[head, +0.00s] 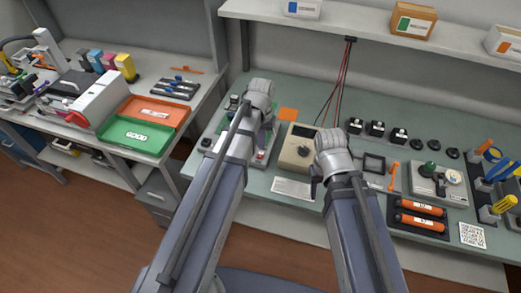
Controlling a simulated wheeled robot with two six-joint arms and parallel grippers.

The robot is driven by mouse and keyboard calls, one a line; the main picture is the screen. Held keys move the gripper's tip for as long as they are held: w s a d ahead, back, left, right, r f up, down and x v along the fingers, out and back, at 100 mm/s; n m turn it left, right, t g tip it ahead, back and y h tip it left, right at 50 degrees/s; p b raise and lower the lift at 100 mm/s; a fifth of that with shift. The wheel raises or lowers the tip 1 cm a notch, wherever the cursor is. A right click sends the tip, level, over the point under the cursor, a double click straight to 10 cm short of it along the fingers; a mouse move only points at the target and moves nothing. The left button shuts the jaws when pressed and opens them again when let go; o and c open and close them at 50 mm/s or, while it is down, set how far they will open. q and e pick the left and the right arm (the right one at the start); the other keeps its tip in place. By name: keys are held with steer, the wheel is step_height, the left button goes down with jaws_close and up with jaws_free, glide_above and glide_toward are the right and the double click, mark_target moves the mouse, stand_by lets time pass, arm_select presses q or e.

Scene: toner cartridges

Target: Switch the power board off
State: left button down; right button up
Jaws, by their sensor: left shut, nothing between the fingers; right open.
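The power board looks to be the light grey board (219,128) on the green bench, under and beside my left arm. A small red part (260,155) shows at its right end, too small to tell its switch position. My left gripper (263,136) is shut and empty, pointing down over the right part of the board. I cannot tell whether it touches the board. My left arm hides much of the board's middle. My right gripper (315,184) is open and empty, over the bench to the right of the beige meter box.
The beige meter box (296,160) with a dark knob stands close right of the board. Red and black cables (341,85) hang behind. Several black parts, a test fixture (425,181) and orange rollers (418,221) fill the bench's right side.

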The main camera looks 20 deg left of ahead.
mark_target(262, 153)
arm_select(q)
step_height(262, 153, up, 4)
steer(key=p, duration=0.3)
steer(key=shift+f, duration=0.15)
steer(key=s+d+m+y, duration=0.1)
steer(key=s+d+m, duration=0.2)
steer(key=s+d, duration=0.7)
steer(key=s, duration=0.4)
steer(key=shift+s+d, duration=0.2)
steer(key=shift+d, duration=0.05)
